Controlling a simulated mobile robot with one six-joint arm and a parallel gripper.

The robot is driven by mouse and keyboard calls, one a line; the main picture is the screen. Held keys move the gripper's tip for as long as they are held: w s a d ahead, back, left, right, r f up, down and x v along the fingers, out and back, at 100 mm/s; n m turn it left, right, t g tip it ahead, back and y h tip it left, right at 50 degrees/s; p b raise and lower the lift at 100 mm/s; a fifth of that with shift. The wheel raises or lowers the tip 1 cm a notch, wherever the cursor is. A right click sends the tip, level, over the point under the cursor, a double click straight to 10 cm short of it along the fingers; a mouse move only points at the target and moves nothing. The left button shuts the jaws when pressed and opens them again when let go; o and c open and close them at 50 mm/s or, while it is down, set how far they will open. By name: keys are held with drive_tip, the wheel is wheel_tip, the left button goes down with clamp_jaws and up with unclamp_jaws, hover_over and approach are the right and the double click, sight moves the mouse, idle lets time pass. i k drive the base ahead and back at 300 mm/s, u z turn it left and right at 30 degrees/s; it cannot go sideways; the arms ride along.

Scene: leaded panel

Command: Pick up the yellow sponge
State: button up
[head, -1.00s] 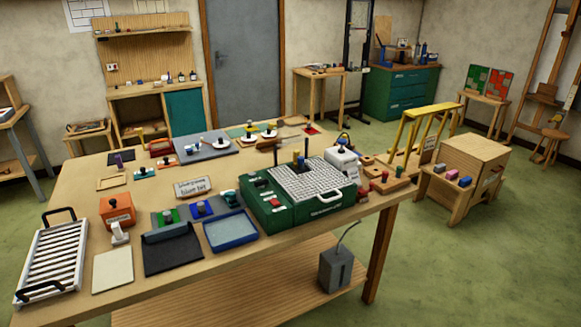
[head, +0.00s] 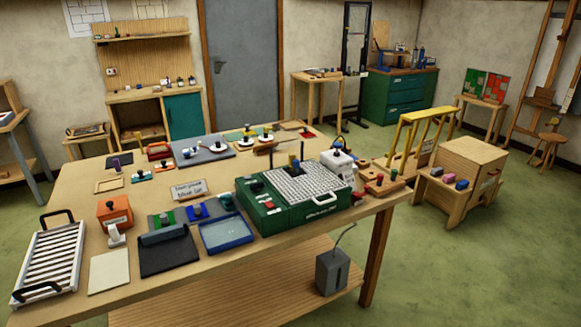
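I cannot clearly make out a yellow sponge in the head view. Small yellow patches (head: 249,135) show among flat pieces at the back of the large wooden table (head: 75,190), too small to identify. My gripper is not in view.
A green machine with a white grid top (head: 300,190) stands at the table's right. A blue tray (head: 226,233), orange box (head: 114,211) and white slatted rack (head: 48,262) sit along the front. A yellow-topped rack (head: 428,115) and wooden steps (head: 465,180) stand right. Green floor is open at right.

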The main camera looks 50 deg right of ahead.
sight(292, 157)
drive_tip(key=z, duration=0.05)
drive_tip(key=i, duration=0.9)
drive_tip(key=u, duration=0.2)
